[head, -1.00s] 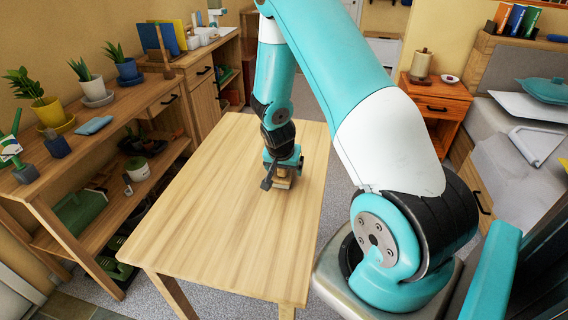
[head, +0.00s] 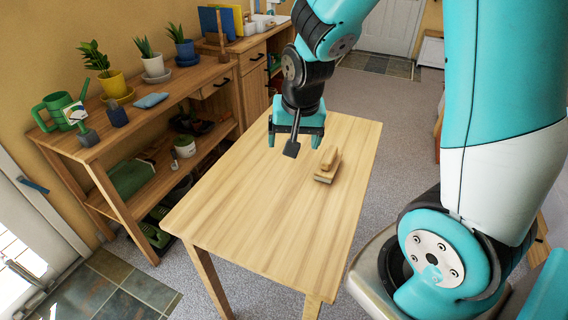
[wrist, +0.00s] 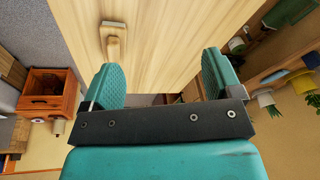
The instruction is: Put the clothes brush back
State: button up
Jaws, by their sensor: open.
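The clothes brush (head: 326,172), a small wooden brush with a pale handle block, lies on the wooden table (head: 262,205) toward its right side. It also shows in the wrist view (wrist: 115,47) at the upper left, beyond the left finger. My gripper (head: 295,140) is open and empty above the table, left of the brush in the head view and apart from it. Its two teal fingers stand wide apart in the wrist view (wrist: 165,82), with only table top between them.
A wooden shelf bench (head: 185,90) along the left wall holds potted plants, a green watering can (head: 56,108) and a blue folded cloth (head: 150,100). Books (head: 222,20) stand farther back. The rest of the table top is clear. Carpeted floor is free behind the table.

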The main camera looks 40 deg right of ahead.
jog(key=s+a+r+n+g+y, duration=0.1)
jog(key=s+a+r+n+y, duration=0.1)
jog(key=s+a+r+n, duration=0.3)
jog(key=s+a+r+n+g+y, duration=0.1)
jog(key=s+a+r+n+y, duration=0.1)
jog(key=s+a+r+n, duration=0.3)
jog(key=s+a+n, duration=0.4)
jog(key=s+a, duration=0.2)
jog(key=a, duration=0.1)
jog(key=shift+s+a+r+g+y, duration=0.2)
jog(key=shift+s+a+g+y, duration=0.15)
jog(key=shift+s+g+y, duration=0.05)
